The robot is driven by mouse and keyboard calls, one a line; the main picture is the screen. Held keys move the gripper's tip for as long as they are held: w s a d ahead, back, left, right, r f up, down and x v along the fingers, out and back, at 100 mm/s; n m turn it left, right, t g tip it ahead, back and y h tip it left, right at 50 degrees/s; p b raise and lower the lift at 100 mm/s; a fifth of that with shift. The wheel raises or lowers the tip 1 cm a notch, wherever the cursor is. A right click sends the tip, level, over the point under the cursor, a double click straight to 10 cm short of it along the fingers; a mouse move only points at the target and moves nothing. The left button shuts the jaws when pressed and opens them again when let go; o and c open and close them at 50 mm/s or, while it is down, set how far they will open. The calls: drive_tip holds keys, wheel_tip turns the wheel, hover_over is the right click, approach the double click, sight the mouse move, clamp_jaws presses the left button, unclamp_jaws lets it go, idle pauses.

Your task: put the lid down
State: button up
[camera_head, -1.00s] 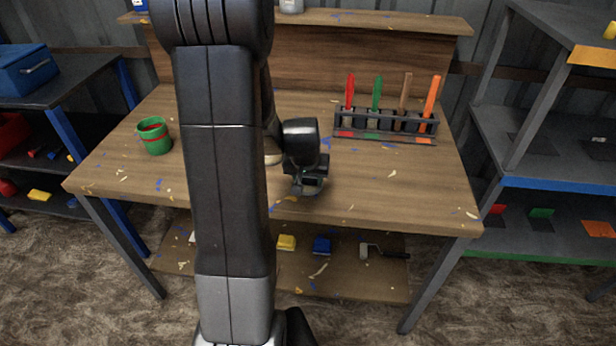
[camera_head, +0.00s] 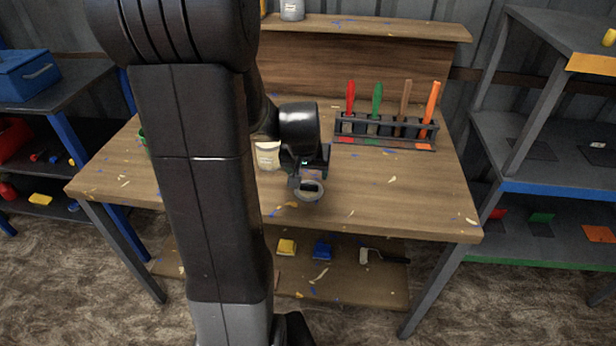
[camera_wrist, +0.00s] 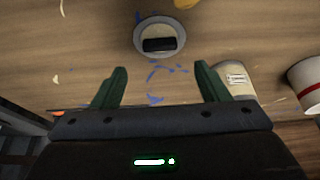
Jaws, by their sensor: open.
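The lid is a round grey disc with a dark handle bar. It lies on the workbench in the wrist view (camera_wrist: 160,38) and shows in the head view (camera_head: 311,189) near the bench's front. My gripper (camera_head: 309,172) is open and empty. In the wrist view its two green fingers (camera_wrist: 160,80) are spread, and the lid is beyond their tips, apart from them. A cream tin with a label (camera_head: 267,155) stands just left of my gripper; it also shows in the wrist view (camera_wrist: 238,82).
A rack (camera_head: 385,130) with several coloured-handled tools stands at the back right of the workbench (camera_head: 400,200). A white container with a red stripe (camera_wrist: 308,84) shows at the wrist view's right edge. A green pot (camera_head: 143,142) is mostly hidden by my arm.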

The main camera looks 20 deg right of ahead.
sight(309, 185)
drive_tip(key=shift+v, duration=2.45)
drive_tip(key=shift+f, duration=0.1)
drive_tip(key=b+x, duration=0.1)
drive_tip(key=x, duration=1.1)
drive_tip(key=shift+f, duration=0.15)
drive_tip(key=shift+r, duration=0.3)
